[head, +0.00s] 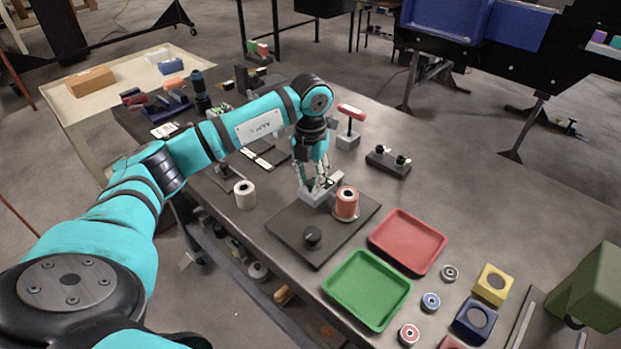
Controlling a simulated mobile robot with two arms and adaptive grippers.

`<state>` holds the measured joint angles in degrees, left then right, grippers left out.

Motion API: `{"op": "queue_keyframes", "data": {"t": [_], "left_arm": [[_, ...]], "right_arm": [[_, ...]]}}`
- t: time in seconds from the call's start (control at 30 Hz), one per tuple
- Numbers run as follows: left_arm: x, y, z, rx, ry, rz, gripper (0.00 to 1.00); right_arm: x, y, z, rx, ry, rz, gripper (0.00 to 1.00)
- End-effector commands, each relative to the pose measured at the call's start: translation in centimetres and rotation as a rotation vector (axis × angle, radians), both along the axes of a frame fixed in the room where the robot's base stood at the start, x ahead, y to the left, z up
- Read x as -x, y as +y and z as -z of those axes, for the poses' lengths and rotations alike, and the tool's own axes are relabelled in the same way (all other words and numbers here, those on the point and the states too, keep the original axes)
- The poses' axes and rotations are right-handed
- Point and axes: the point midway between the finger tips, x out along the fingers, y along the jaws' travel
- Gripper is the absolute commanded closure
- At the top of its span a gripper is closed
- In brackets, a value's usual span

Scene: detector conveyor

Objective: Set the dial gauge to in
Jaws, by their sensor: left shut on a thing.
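A small grey unit with a dark greenish face, which looks like the dial gauge (326,195), sits at the back of a dark square plate (284,228) on the table. My left gripper (317,187) points down over it, its fingers closed at the unit's top. The fingers hide part of the face, so its setting cannot be read. A black knob (312,236) stands at the front of the plate. An orange spool (346,203) stands on the plate just right of the gauge. My right gripper is not in view.
A red tray (407,240) and a green tray (367,289) lie to the right front, both empty. A white roll (245,194) stands left of the plate. The table's right middle is clear.

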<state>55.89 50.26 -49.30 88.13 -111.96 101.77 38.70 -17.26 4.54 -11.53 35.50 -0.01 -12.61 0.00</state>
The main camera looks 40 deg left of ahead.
Motion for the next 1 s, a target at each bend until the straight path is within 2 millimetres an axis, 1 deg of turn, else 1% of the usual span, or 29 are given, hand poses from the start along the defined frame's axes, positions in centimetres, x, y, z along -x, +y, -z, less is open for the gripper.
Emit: {"op": "queue_keyframes", "data": {"t": [0.37,0.4,0.53,0.83,0.93,1.0], "left_arm": [[-0.2,-0.1,-0.2,0.005,-0.007,-0.004,1.00],[-0.2,-0.1,-0.2,0.005,-0.007,-0.004,0.73],[-0.1,-0.1,-0.1,0.004,-0.006,-0.003,0.56],[-0.1,-0.1,-0.2,0.002,-0.004,-0.002,0.55],[-0.2,-0.1,-1.0,0.003,-0.007,-0.003,0.55],[-0.2,-0.1,-2.1,0.003,-0.007,-0.003,0.55]], "right_arm": [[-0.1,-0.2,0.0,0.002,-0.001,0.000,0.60],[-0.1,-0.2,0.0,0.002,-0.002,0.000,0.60],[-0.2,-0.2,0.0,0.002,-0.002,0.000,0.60],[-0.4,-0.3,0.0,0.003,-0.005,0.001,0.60],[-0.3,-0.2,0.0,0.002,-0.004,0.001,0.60],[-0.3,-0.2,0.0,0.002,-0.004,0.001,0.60]]}}
